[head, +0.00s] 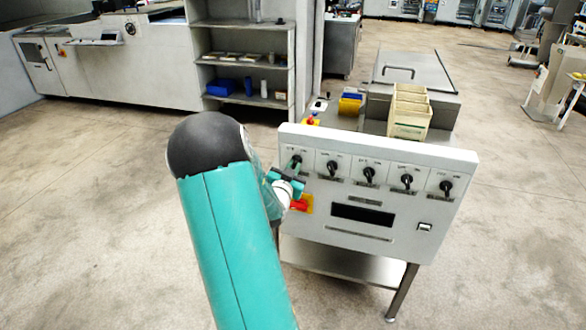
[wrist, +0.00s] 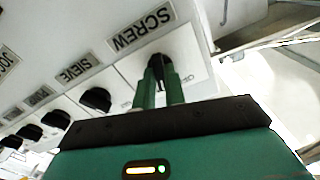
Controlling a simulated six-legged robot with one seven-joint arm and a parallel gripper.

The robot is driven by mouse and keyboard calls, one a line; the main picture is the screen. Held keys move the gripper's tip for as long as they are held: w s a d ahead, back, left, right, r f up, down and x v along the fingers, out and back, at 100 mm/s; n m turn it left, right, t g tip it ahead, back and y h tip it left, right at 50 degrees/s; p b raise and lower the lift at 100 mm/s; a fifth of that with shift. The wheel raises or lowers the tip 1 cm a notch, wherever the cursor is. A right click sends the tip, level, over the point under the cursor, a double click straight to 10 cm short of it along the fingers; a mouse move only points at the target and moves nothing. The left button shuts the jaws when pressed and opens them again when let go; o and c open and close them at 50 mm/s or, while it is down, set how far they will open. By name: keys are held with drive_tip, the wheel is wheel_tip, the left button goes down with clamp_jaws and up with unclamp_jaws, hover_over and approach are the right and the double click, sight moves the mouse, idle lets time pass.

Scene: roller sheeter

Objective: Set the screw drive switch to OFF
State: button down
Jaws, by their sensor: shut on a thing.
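The screw drive switch is a black rotary knob (wrist: 158,66) on a white plate beside the SCREW label (wrist: 141,27), which reads upside down in the wrist view. My gripper (wrist: 159,92) has its two green fingers close together on this knob, one to each side. In the head view my gripper (head: 291,172) reaches the leftmost knob of the row on the white panel (head: 400,217). The knob is partly covered by the fingers there. The position marks around the knob are too small to read, so I cannot tell its setting.
Several similar black knobs continue along the panel, among them the SIEVE knob (wrist: 96,99). A red switch on a yellow plate (head: 302,205) sits just below my gripper. A dark display (head: 363,215) is lower on the panel. A box (head: 410,110) stands behind the panel.

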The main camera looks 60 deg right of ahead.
drive_tip(key=n, duration=0.4)
drive_tip(key=shift+n, duration=1.7)
drive_tip(key=shift+s, duration=0.1)
drive_tip(key=c, duration=1.5)
unclamp_jaws()
drive_tip(key=shift+o, duration=0.2)
drive_tip(key=shift+a, duration=0.1)
drive_tip(key=s+a, duration=0.2)
drive_tip(key=a, duration=1.1)
drive_tip(key=shift+a, duration=0.25)
